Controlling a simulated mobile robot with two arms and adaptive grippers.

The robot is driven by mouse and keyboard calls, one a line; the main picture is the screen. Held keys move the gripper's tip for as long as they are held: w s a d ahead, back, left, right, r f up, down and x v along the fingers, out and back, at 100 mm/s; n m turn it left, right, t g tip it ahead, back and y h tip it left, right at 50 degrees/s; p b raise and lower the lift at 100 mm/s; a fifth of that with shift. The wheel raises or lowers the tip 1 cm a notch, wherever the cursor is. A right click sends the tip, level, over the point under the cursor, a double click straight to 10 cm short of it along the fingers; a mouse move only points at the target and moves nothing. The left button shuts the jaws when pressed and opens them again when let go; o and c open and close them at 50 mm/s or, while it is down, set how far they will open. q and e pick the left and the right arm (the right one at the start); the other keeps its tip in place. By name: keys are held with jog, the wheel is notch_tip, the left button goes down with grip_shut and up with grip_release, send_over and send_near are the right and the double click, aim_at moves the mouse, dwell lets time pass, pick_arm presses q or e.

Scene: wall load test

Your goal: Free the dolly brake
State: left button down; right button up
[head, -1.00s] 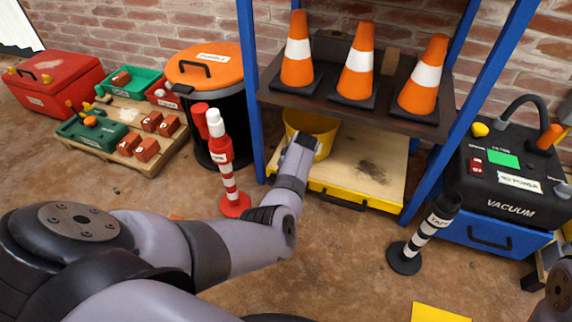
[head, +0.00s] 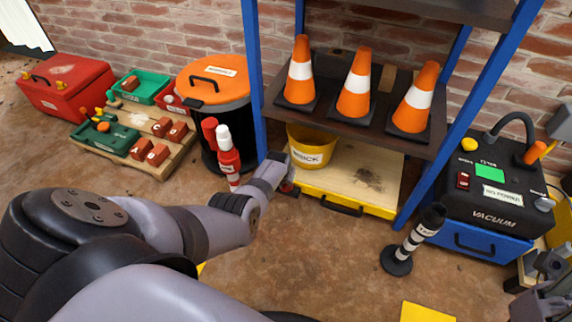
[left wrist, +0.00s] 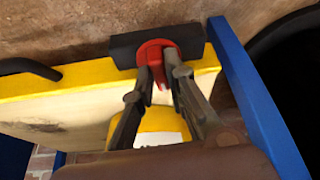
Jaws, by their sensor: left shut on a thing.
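The dolly (head: 372,187) is a pale wooden platform with a yellow edge and a black front handle, low under the shelf. In the left wrist view its wooden top (left wrist: 60,115) shows, with a red brake piece (left wrist: 154,48) on a black block (left wrist: 124,48) at one corner. My left gripper (left wrist: 160,75) is shut on the red brake piece. In the head view the left gripper (head: 284,180) is at the dolly's front left corner, where the arm mostly hides the brake. My right gripper (head: 548,285) is at the right edge, partly cut off; its finger opening is unclear.
A yellow bucket (head: 312,153) stands on the dolly's left. Blue shelf posts (head: 253,80) flank it, with three cones above. A striped red post (head: 228,160) and an orange-lidded bin (head: 214,82) stand left; a black-and-white post (head: 412,243) and a vacuum (head: 490,190) stand right.

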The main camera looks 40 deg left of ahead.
pick_arm(q)
jog(key=shift+a+m, duration=0.1)
jog(key=shift+m, duration=0.5)
jog(key=shift+h, duration=0.3)
jog(key=c, duration=1.6)
grip_release()
jog(key=v, duration=1.2)
jog(key=shift+s+f, duration=0.1)
jog(key=shift+s, duration=0.05)
